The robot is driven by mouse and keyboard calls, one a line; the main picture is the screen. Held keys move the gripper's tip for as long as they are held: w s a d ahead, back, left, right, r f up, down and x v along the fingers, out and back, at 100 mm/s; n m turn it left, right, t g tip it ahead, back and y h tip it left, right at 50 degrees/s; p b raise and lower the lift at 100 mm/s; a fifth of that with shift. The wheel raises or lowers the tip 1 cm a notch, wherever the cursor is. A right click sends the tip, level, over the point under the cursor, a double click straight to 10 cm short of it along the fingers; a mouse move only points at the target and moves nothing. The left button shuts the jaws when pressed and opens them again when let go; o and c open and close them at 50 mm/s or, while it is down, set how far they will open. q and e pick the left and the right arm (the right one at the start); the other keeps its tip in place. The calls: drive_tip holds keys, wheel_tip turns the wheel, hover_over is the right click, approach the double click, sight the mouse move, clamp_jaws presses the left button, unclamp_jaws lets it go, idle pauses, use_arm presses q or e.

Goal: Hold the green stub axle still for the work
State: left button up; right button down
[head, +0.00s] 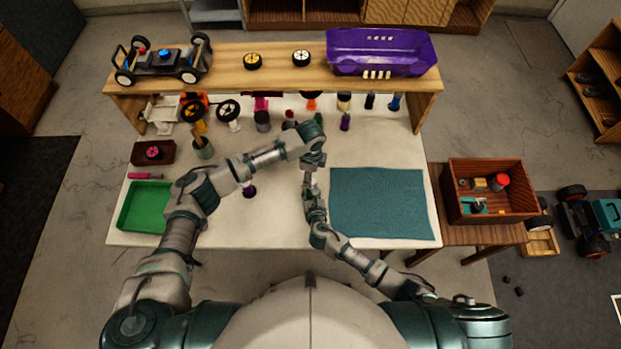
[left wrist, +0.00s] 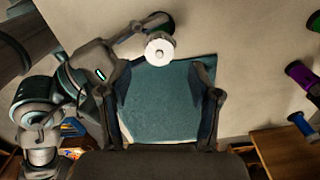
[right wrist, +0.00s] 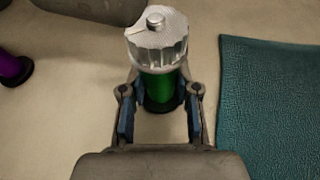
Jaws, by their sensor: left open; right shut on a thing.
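The green stub axle (right wrist: 160,88) stands upright on a dark round foot in the right wrist view. A ribbed silver piece with a small central knob (right wrist: 157,42) sits on top of it. My right gripper (right wrist: 159,100) is shut on the green body, a finger on each side. In the left wrist view the silver top (left wrist: 159,51) shows beside my right gripper; the green body is mostly hidden. My left gripper (left wrist: 159,98) is open and empty, with the silver top beyond its fingertips. In the head view my left gripper (head: 313,160) is close above my right gripper (head: 312,188).
A teal mat (head: 383,205) lies right of the axle, a green tray (head: 146,206) far left. A purple piece (head: 249,191) stands left of the axle. Several parts stand under the wooden shelf (head: 226,68). A wooden box (head: 490,192) is at the right.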

use_arm(q)
drive_tip(key=shift+f, duration=2.25)
drive_tip(key=c, duration=1.2)
